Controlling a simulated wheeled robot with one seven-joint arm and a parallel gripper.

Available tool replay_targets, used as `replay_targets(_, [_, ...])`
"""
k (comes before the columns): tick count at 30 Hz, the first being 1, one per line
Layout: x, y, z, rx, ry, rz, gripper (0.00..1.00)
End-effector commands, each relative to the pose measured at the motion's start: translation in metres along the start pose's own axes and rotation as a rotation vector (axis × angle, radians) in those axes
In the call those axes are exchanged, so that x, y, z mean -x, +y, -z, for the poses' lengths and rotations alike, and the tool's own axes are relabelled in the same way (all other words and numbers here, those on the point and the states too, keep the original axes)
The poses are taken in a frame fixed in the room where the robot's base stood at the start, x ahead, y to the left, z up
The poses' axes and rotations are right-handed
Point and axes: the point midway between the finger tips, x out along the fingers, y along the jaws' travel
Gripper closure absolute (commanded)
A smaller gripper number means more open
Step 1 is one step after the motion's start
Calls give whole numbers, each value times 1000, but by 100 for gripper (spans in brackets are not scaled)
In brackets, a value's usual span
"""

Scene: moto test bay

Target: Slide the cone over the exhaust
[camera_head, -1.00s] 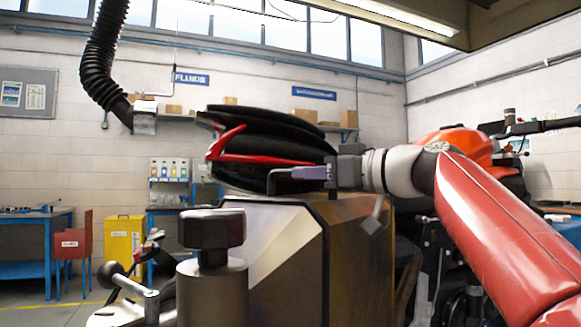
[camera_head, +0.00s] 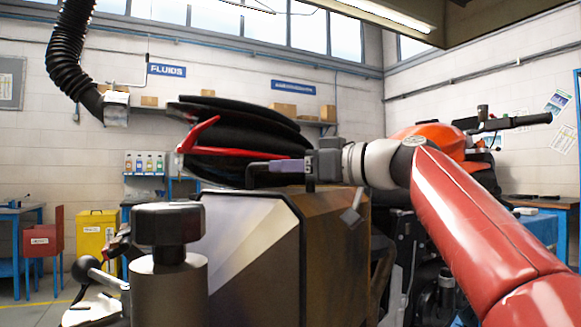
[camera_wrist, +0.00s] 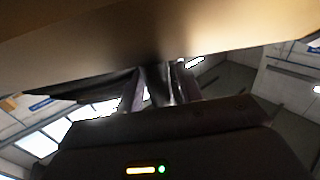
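The cone looks to be the bulky black ribbed piece with a red lever (camera_head: 235,112), held high left of centre in the head view. My gripper (camera_head: 272,170) is at its lower right edge. A grey handle-like part shows there. In the wrist view my gripper (camera_wrist: 158,88) has its fingers close around a narrow grey metallic part, and a broad tan surface fills the top. The motorcycle (camera_head: 432,138), with orange bodywork and a black handlebar, stands behind my red arm. I cannot make out its exhaust; my arm and the brown box hide its lower part.
A brown metal box (camera_head: 285,245) fills the centre foreground. A black corrugated hose (camera_head: 68,50) hangs at upper left, ending in a grey fitting. A yellow bin (camera_head: 95,235), a red box (camera_head: 42,240) and a blue workbench stand at left. A blue table (camera_head: 540,228) is at right.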

Motion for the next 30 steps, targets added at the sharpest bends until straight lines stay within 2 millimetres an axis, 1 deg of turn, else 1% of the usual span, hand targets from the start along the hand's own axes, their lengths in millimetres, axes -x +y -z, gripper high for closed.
replay_targets(9, [53, 0, -2, 3, 2, -6, 64])
replay_targets(13, [68, 0, 0, 2, 2, -4, 64])
replay_targets(18, [75, 0, 1, 2, 2, -3, 64])
replay_targets(30, [75, 0, 1, 2, 1, -2, 64])
